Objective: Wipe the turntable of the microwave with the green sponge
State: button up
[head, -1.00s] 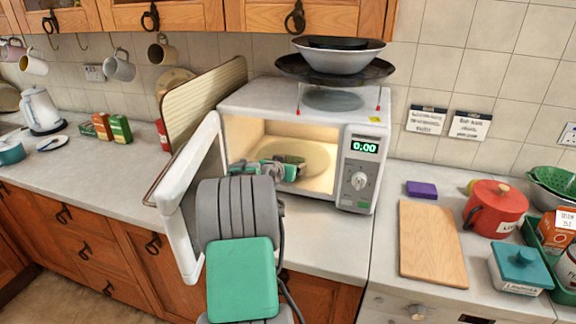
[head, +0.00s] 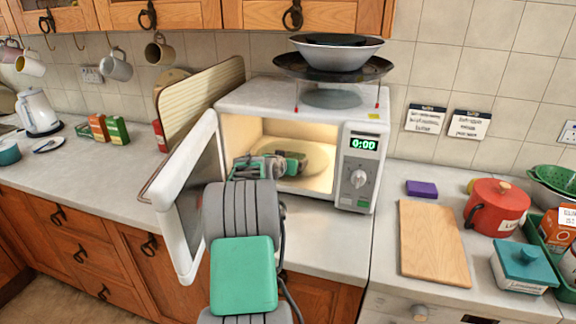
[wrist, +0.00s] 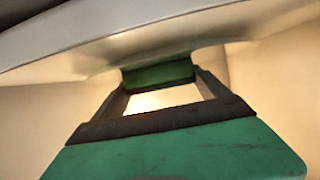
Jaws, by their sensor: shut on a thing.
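The microwave (head: 270,97) stands on the counter with its door (head: 178,215) open to the left. The pale round turntable (head: 320,158) lies inside the lit cavity. My gripper (head: 285,164) is inside the cavity, over the left and middle of the turntable, shut on the green sponge (head: 296,156). In the wrist view the sponge (wrist: 157,74) shows as a green strip between the dark fingers (wrist: 160,100). My gripper hides part of the turntable. I cannot tell surely whether the sponge touches it.
A bowl and a pan (head: 335,66) rest on top of the microwave. A tray (head: 200,95) leans behind the door. A wooden board (head: 433,243), a purple sponge (head: 421,188) and a red pot (head: 497,206) stand on the right counter. The counter just before the cavity is clear.

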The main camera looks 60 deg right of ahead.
aim_at(291, 156)
jog(key=shift+w+d+f+b, duration=0.15)
jog(key=shift+d+b, duration=0.1)
jog(key=shift+d, duration=0.65)
jog(key=shift+w+d+r+b, duration=0.1)
jog(key=shift+w+d+b, duration=0.1)
jog(key=shift+d, duration=0.65)
jog(key=shift+f+b, duration=0.1)
jog(key=shift+b, duration=0.35)
